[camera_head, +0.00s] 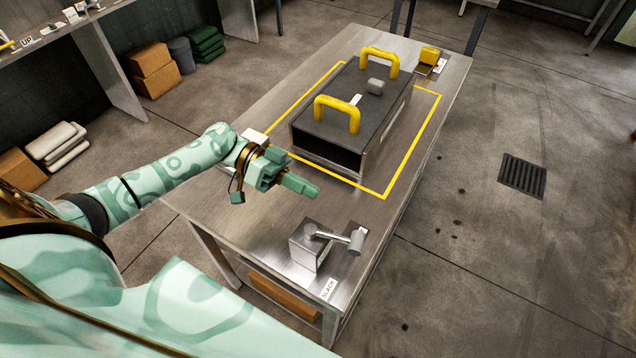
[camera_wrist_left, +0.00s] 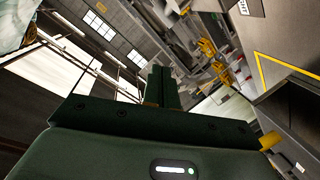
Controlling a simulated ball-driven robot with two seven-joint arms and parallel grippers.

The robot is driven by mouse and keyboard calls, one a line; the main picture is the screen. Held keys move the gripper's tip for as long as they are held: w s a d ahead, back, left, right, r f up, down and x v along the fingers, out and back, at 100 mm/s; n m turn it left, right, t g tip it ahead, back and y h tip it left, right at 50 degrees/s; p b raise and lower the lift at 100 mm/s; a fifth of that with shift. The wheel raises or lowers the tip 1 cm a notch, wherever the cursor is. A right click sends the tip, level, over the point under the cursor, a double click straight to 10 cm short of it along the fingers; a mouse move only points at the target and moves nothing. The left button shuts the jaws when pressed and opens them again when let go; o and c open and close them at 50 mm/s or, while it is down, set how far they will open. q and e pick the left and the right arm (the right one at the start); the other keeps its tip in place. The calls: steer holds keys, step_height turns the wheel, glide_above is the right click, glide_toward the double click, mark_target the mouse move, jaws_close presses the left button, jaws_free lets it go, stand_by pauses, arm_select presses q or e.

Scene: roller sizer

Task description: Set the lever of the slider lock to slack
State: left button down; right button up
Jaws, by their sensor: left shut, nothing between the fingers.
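The slider lock (camera_head: 303,250) is a metal block near the front end of the steel table. Its lever (camera_head: 333,236) runs from a pivot on top of the block toward the right and ends in a short silver cylindrical handle (camera_head: 357,240). A white label reading SLACK (camera_head: 328,288) is at the table's front edge, below the lever in the picture. My left gripper (camera_head: 313,191) is shut and empty, above the table behind the lock and apart from the lever. Its shut fingers (camera_wrist_left: 164,88) also show in the left wrist view, where I cannot make out the lock. My right gripper is out of view.
A dark box (camera_head: 340,112) with two yellow handles (camera_head: 337,114) stands inside a yellow outline (camera_head: 414,150) on the table, beyond my left gripper. A small yellow object (camera_head: 429,55) is at the far end. The tabletop around the lock is mostly clear.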

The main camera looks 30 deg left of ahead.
arm_select(q)
steer(key=p, duration=0.1)
glide_toward(358, 236)
steer(key=w+d+r, duration=0.3)
steer(key=d, duration=0.1)
steer(key=shift+s+d+f+p, duration=0.1)
steer(key=shift+s+d+f, duration=0.15)
steer(key=shift+s+f, duration=0.35)
steer(key=shift+s+d+f+p, duration=0.15)
steer(key=shift+s+d+f, duration=0.1)
steer(key=shift+f, duration=0.55)
steer(key=shift+s+d+f+p, duration=0.1)
steer(key=shift+s+d+f, duration=0.3)
steer(key=shift+f, duration=0.3)
steer(key=shift+s, duration=0.1)
